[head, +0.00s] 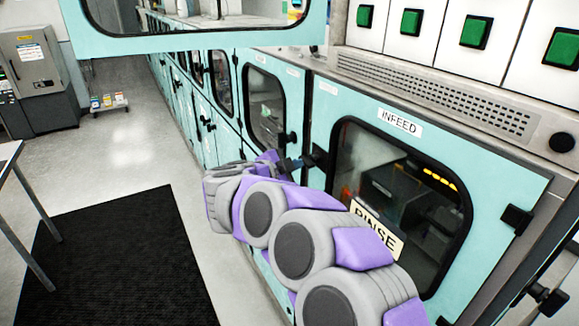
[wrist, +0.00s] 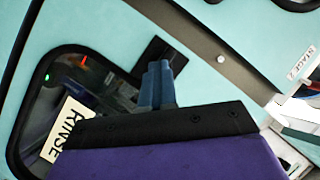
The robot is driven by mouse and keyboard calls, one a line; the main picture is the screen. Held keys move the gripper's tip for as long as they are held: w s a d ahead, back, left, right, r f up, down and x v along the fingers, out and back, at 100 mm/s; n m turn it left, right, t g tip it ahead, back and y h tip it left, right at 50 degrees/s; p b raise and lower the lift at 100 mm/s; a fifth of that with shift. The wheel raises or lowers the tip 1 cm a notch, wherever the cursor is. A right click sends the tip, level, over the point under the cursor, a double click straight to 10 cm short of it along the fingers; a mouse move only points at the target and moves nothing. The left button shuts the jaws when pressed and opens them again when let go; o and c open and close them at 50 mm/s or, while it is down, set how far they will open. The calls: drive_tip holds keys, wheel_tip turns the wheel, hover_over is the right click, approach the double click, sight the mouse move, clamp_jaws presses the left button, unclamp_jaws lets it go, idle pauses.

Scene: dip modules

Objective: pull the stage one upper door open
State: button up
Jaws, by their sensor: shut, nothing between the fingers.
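A teal door panel (head: 200,44) with a black-framed window juts out over the aisle at the top of the head view, standing open. It carries no readable label, so I cannot tell whether it is the stage one upper door. My gripper (head: 287,163) is well below it, in front of the lower doors near the black latch (head: 315,158) of the INFEED door (head: 318,105). In the wrist view my gripper's blue fingers (wrist: 158,84) are together and empty. The latch (wrist: 158,52) shows just behind them; I cannot tell whether they touch.
A RINSE sign (head: 377,228) is at the INFEED window, partly hidden by my arm. Green buttons (head: 477,32) line the upper right. A black mat (head: 115,262) lies on the floor, with a table (head: 12,152) at left. The aisle beyond is mostly clear.

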drive_tip(key=o, duration=0.6)
drive_tip(key=shift+d+f, duration=0.2)
drive_tip(key=shift+d, duration=0.15)
drive_tip(key=shift+c, duration=0.2)
drive_tip(key=o, duration=0.5)
drive_tip(key=p+v, duration=0.2)
drive_tip(key=v, duration=1.4)
drive_tip(key=shift+s+r, duration=0.2)
drive_tip(key=shift+r, duration=0.05)
